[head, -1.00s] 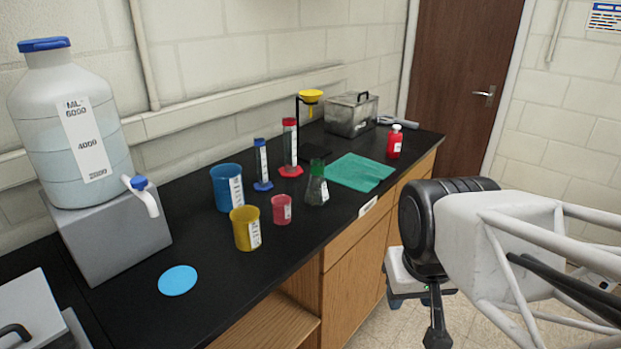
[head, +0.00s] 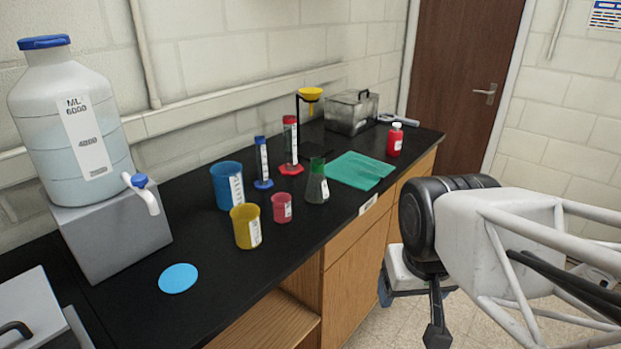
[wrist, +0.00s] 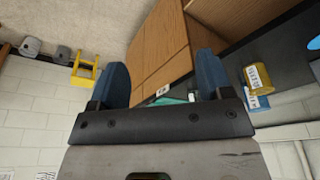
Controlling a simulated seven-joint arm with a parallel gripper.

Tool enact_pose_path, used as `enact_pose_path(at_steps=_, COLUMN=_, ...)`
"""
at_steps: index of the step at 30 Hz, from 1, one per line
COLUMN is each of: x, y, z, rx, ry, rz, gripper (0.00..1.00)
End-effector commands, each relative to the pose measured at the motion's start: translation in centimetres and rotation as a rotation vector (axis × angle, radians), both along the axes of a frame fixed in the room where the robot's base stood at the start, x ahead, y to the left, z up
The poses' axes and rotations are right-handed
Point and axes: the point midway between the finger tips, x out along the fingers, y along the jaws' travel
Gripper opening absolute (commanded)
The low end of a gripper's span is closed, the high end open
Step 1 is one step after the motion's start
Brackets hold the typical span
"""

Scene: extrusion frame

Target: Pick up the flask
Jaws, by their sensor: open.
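The flask (head: 317,184) is a clear conical vessel with a green top and a white label. It stands upright near the front edge of the black counter in the head view, between the pink beaker and the green cloth. I cannot make it out in the wrist view. My gripper (wrist: 160,80) shows two blue fingers spread wide with nothing between them in the wrist view. In the head view my gripper is mostly hidden behind my arm, in front of the counter and to the right of the flask, well apart from it.
Near the flask stand a pink beaker (head: 282,207), a yellow beaker (head: 246,227), a blue beaker (head: 227,186), a blue cylinder (head: 262,162) and a red cylinder (head: 291,147). A green cloth (head: 360,171) lies beside it. A red bottle (head: 395,140) stands farther right. The counter's front edge is open.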

Motion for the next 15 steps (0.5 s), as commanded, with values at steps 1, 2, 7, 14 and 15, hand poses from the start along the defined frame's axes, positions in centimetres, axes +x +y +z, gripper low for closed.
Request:
enact_pose_path(at_steps=1, x=0.2, y=0.0, z=0.0, rx=0.000, ry=-0.004, rz=0.000, gripper=0.73)
enact_pose_path(at_steps=2, x=0.5, y=0.0, z=0.0, rx=-0.001, ry=-0.008, rz=0.001, gripper=0.73)
enact_pose_path(at_steps=7, x=3.2, y=-0.1, z=0.0, rx=-0.008, ry=-0.065, rz=0.003, gripper=0.73)
enact_pose_path(at_steps=14, x=10.9, y=0.0, z=0.0, rx=-0.022, ry=-0.233, rz=0.013, gripper=0.73)
enact_pose_path(at_steps=15, x=12.5, y=0.1, z=0.0, rx=-0.023, ry=-0.269, rz=0.016, gripper=0.73)
